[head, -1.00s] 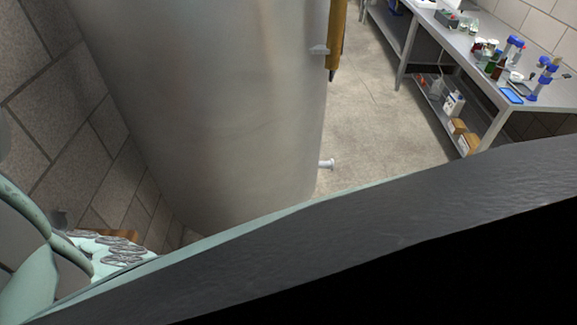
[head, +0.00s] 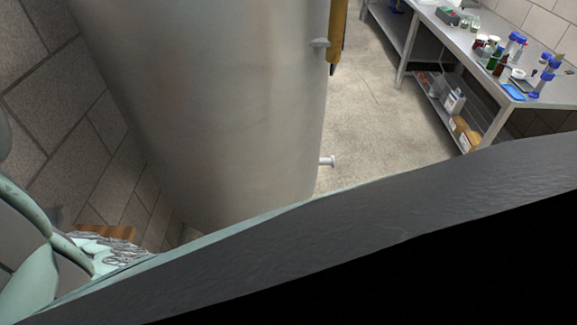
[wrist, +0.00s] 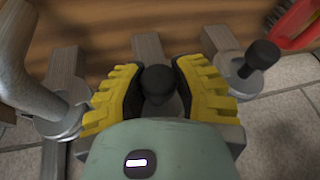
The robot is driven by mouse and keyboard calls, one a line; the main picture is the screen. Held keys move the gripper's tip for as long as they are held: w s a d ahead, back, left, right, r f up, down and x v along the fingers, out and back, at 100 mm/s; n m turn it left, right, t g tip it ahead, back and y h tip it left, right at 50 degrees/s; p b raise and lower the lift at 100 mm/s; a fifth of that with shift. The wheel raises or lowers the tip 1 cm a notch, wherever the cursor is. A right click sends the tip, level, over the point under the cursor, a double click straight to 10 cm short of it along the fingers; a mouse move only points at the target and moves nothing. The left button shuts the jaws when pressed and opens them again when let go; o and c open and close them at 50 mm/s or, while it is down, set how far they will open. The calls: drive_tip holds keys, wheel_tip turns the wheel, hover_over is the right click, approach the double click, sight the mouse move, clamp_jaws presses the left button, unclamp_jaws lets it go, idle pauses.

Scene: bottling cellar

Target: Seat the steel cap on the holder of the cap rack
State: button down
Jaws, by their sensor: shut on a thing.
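In the wrist view my gripper (wrist: 157,92) has its two yellow ribbed fingers closed around a black knob. A grey steel cap (wrist: 172,106) shows below that knob, mostly hidden by the fingers. The cap rack has a wooden board (wrist: 110,30) with grey metal holders sticking out from it. One holder arm (wrist: 148,46) lies right behind the held cap, so I cannot tell whether the cap touches its end. A holder on the left (wrist: 60,115) has a round end. The head view does not show my gripper.
Another black knob (wrist: 262,54) stands on the holder just right of my gripper. A curved metal bar (wrist: 18,60) rises at the left, and a red object (wrist: 298,25) lies at upper right. A large steel tank (head: 210,100) and a steel bench (head: 470,42) show in the head view.

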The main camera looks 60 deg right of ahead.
drive_tip(key=shift+f+b, duration=0.4)
drive_tip(key=shift+f, duration=0.05)
idle(0.4)
drive_tip(key=c, duration=0.7)
unclamp_jaws()
drive_tip(key=shift+o, duration=0.2)
drive_tip(key=v, duration=1.2)
drive_tip(key=shift+r, duration=0.1)
